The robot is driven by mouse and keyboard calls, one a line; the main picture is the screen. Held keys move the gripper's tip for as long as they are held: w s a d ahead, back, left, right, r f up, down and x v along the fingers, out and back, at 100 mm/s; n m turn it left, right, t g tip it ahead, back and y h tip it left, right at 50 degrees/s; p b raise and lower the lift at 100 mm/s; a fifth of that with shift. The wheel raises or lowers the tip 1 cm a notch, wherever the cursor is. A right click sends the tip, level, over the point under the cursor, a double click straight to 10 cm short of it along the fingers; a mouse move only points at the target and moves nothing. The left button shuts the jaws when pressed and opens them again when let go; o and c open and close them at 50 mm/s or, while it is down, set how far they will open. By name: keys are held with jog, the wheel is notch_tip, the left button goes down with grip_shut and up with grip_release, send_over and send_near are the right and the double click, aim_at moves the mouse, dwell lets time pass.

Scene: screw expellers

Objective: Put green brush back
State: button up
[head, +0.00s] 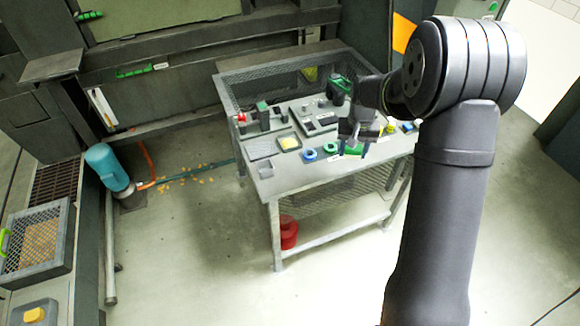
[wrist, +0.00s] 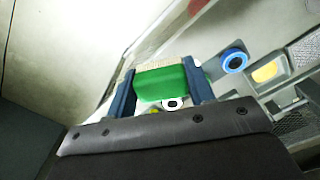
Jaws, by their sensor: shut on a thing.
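My gripper (head: 354,152) is over the front right part of the grey metal worktable (head: 300,184). It is shut on the green brush (head: 353,149). In the wrist view, the two dark blue fingers of my gripper (wrist: 161,86) press on the two ends of the green brush (wrist: 163,84). Its pale tan bristles face away from the wrist. I cannot make out an empty place for the brush on the table.
A blue ring (head: 309,155) and a small grey tray with a yellow piece (head: 289,143) are near the brush; the ring also shows in the wrist view (wrist: 235,61). Grey blocks and a red-topped part (head: 241,117) stand farther back. A red container (head: 288,232) sits on the lower shelf.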

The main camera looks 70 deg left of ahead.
jog(key=s+a+r+n, duration=0.1)
jog(key=s+a, duration=0.3)
jog(key=s, duration=0.3)
send_over(288, 168)
jog(key=shift+n, duration=0.3)
notch_tip(288, 168, down, 7)
jog(key=shift+w+r, duration=0.15)
jog(key=shift+a+f, duration=0.1)
jog(key=shift+f, duration=1.95)
jog(key=shift+f, duration=0.15)
jog(key=o, duration=0.8)
jog(key=shift+c, duration=0.2)
notch_tip(288, 168, up, 12)
jog(key=shift+r, duration=0.2)
